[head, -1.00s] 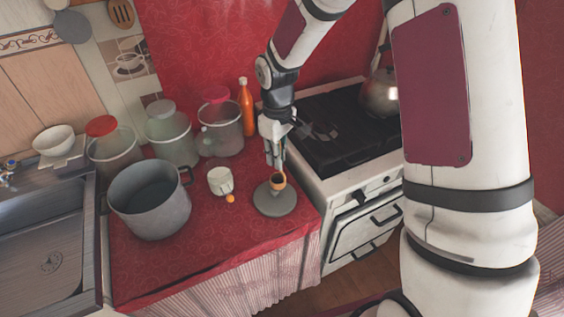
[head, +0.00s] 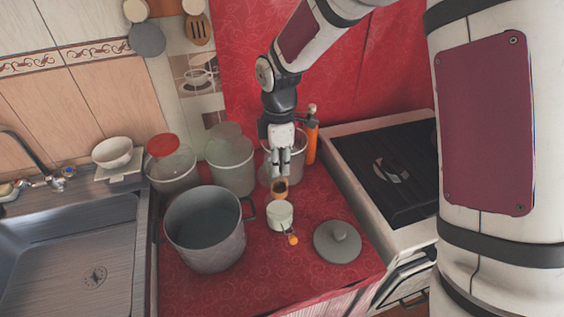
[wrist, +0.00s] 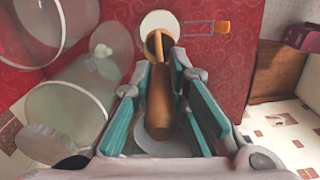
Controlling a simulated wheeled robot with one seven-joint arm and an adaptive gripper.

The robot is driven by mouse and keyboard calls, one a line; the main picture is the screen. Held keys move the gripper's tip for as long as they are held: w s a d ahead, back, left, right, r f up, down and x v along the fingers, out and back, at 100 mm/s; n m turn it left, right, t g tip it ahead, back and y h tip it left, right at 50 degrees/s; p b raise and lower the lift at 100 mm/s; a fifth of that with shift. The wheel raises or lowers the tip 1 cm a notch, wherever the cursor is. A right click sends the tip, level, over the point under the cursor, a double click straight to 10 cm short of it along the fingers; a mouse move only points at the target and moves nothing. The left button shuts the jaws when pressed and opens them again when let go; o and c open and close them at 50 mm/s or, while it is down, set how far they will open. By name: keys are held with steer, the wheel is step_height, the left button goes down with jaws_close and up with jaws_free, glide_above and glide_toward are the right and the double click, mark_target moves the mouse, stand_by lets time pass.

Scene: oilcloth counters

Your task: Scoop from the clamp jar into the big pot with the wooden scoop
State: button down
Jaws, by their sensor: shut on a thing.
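My gripper (head: 281,172) is shut on the handle of the wooden scoop (head: 280,188), which points down. In the wrist view the scoop's handle (wrist: 158,110) runs between the fingers. Its bowl shows nearly edge-on, so I cannot tell what is in it. The small white clamp jar (head: 280,217) stands on the red cloth just below and in front of the scoop. In the wrist view the jar's round white top (wrist: 158,20) lies beyond the scoop's bowl, with wire and an orange piece beside it. The big grey pot (head: 207,250) stands open to the left.
A grey knobbed lid (head: 338,243) lies right of the jar. Large glass jars (head: 231,170) stand behind the pot, one partly hidden by my gripper, near an orange bottle (head: 311,143). The stove (head: 385,160) is at right, the sink (head: 75,255) at left.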

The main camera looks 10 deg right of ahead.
mark_target(280, 195)
steer(key=shift+f+b, duration=2.6)
steer(key=shift+f, duration=3.6)
steer(key=shift+r+p, duration=2.8)
steer(key=shift+r, duration=3.15)
